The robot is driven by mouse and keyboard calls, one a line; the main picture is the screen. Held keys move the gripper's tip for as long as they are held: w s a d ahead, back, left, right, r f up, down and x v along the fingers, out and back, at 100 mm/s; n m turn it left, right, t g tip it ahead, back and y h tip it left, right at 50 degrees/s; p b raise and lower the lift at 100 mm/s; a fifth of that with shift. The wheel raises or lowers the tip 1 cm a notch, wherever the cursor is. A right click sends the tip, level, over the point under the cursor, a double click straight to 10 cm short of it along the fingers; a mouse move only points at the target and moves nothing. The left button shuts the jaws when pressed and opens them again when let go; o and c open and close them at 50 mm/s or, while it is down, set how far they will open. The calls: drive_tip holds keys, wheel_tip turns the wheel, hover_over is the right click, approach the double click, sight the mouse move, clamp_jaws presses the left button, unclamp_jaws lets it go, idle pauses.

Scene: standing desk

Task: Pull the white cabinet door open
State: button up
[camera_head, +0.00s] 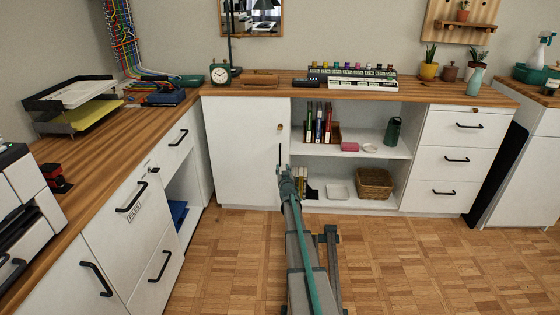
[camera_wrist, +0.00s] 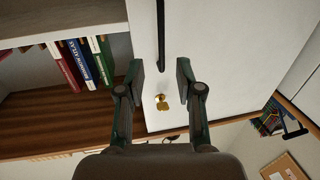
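The white cabinet door (camera_head: 240,150) is shut, under the wooden counter to the left of the open shelves. Its vertical black handle (camera_head: 280,157) is near the right edge, below a small brass lock (camera_head: 280,128). In the wrist view the door (camera_wrist: 225,60) fills the middle, with the handle (camera_wrist: 161,35) and a brass key or lock (camera_wrist: 162,103). My gripper (camera_head: 284,172) is in front of the door near the handle. In the wrist view my gripper (camera_wrist: 160,80) is open and empty, with the handle's near end in line between the fingertips. Contact cannot be told.
Open shelves (camera_head: 350,146) right of the door hold books (camera_head: 319,124), a green bottle (camera_head: 393,131) and a wicker basket (camera_head: 375,183). A drawer unit (camera_head: 457,160) stands further right. White cabinets (camera_head: 130,220) run along the left. The parquet floor (camera_head: 230,260) before the door is clear beside my arm.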

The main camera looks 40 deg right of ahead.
drive_tip(key=b+x, duration=0.2)
drive_tip(key=x, duration=0.9)
drive_tip(key=shift+a+r, duration=0.1)
drive_tip(key=shift+r, duration=0.1)
clamp_jaws()
